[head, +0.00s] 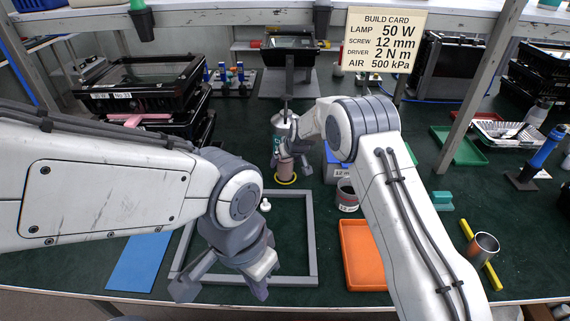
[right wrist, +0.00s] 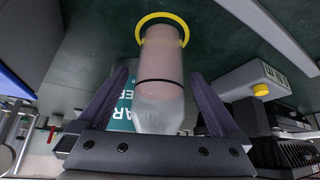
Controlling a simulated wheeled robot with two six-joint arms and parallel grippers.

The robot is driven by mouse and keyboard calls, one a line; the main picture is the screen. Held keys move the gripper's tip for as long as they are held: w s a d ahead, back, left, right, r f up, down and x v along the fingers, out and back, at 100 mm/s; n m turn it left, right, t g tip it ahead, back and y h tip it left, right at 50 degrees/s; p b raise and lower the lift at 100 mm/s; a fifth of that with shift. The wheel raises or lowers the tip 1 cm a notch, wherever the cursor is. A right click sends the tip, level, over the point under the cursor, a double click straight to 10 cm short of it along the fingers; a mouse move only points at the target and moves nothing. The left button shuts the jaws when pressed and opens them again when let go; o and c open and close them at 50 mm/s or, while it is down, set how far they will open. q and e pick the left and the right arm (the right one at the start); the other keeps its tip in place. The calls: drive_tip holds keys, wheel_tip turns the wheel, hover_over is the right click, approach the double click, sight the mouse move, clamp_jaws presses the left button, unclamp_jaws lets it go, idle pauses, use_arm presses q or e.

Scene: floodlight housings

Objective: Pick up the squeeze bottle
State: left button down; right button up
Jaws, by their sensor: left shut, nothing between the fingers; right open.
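The squeeze bottle (right wrist: 161,85) is pinkish below and clear above, with a dark band. It stands on a yellow ring (right wrist: 150,17) on the bench. In the right wrist view it lies between the two fingers of my right gripper (right wrist: 160,78), which is open with a finger on each side and visible room beside the bottle. In the head view the bottle (head: 285,170) is partly covered by my right gripper (head: 292,154). My left gripper (head: 256,286) is shut and empty over the grey frame's near side.
A white and teal container (head: 280,124) stands close behind the bottle. A grey square frame (head: 313,230), blue mat (head: 140,262) and orange tray (head: 362,255) lie nearer the front.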

drive_tip(key=shift+w+f, duration=0.2)
drive_tip(key=shift+f, duration=0.15)
drive_tip(key=shift+c, duration=0.3)
drive_tip(key=c, duration=1.5)
drive_tip(key=shift+r, duration=0.1)
clamp_jaws()
drive_tip(key=shift+r, duration=0.1)
